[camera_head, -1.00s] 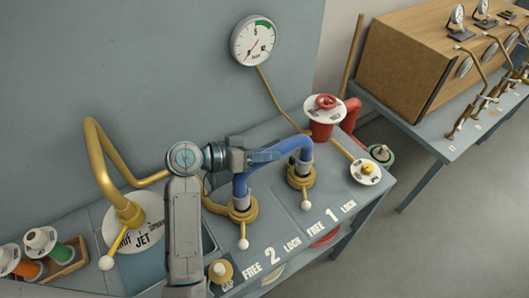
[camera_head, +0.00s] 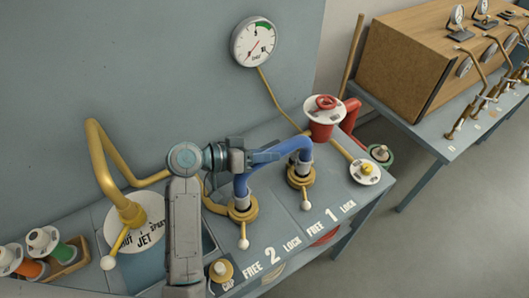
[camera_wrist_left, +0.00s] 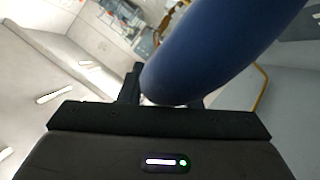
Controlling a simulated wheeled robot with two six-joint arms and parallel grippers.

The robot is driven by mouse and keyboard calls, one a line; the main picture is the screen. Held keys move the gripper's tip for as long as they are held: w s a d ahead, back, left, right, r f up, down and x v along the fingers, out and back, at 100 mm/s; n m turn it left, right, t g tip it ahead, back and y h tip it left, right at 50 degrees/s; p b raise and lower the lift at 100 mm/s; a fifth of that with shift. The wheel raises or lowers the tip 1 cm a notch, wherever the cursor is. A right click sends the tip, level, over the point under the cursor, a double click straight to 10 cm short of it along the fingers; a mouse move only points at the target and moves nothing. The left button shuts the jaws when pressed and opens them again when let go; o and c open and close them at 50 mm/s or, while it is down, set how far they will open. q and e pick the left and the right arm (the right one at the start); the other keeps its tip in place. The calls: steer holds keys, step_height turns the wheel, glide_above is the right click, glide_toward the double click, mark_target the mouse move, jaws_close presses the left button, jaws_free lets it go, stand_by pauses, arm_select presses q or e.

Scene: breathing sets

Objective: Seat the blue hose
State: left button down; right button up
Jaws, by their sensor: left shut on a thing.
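The blue hose (camera_head: 287,148) arches between two brass sockets in the head view. Its left end stands at the socket marked 2 (camera_head: 242,211) and its right end at the socket marked 1 (camera_head: 300,176). Each end has a grey collar; I cannot tell how deep either sits. My left gripper (camera_head: 262,156) is shut on the hose near its left bend. In the left wrist view the hose (camera_wrist_left: 210,50) crosses between the fingers. White-knobbed levers (camera_head: 244,243) and (camera_head: 306,205) point toward the front. My right gripper is not in view.
A red valve (camera_head: 322,118) and a yellow-knobbed disc (camera_head: 366,170) stand right of the sockets. A brass jet pipe (camera_head: 103,165) rises at left. A pressure gauge (camera_head: 254,41) hangs on the wall. A brass cap (camera_head: 221,270) sits at the front.

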arm_select(q)
steer(key=shift+f+b, duration=0.35)
steer(key=shift+f, duration=0.25)
steer(key=shift+f+b, duration=0.5)
steer(key=shift+f, duration=0.35)
steer(key=c, duration=1)
jaws_free()
steer(key=shift+o, duration=0.2)
